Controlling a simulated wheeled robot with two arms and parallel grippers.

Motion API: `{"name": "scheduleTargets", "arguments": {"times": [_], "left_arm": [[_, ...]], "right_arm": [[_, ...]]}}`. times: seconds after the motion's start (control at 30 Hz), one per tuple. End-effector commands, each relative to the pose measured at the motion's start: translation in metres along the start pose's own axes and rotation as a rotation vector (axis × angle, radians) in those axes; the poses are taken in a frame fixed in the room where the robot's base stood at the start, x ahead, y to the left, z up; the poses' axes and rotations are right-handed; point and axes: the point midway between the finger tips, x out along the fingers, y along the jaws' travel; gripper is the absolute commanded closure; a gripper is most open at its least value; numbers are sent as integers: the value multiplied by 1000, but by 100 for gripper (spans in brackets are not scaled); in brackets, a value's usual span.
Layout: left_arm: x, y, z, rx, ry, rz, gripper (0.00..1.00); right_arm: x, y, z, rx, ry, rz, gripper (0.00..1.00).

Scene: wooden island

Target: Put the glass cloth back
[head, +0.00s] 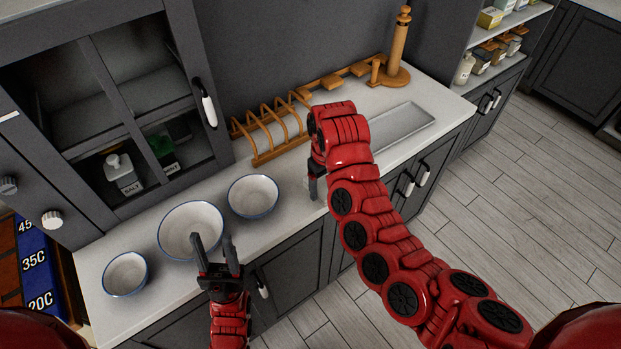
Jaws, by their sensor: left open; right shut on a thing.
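My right gripper (316,180) points down near the front edge of the counter, right of the bowls. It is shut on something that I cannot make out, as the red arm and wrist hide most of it. I cannot identify a glass cloth anywhere in this view. My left gripper (213,247) is open and empty, its two fingers apart over the front rim of the largest bowl (185,218). Whether it touches the bowl I cannot tell.
Smaller bowls stand left (125,273) and right (253,194) of the large one. A wooden rack (268,137), a grey tray (402,132) and a wooden roll holder (398,55) are further right. A dark cabinet (185,75) stands behind the bowls.

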Motion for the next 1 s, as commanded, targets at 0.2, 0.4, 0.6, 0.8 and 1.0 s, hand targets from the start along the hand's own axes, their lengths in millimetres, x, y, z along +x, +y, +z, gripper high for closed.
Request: {"name": "scheduleTargets", "arguments": {"times": [0.2, 0.4, 0.6, 0.8, 1.0], "left_arm": [[-9, 0, 2, 0, 0, 0, 50], [-17, 1, 3, 0, 0, 0, 50], [-19, 1, 3, 0, 0, 0, 50], [-20, 1, 4, 0, 0, 0, 50], [-14, 1, 2, 0, 0, 0, 50]], "right_arm": [[1, 2, -26, -2, 4, 2, 68], [4, 6, -48, -4, 0, 3, 68], [7, 8, -61, -13, -7, 9, 68], [8, 9, -67, -13, -4, 8, 68], [12, 9, -74, -1, -4, -5, 68]]}}
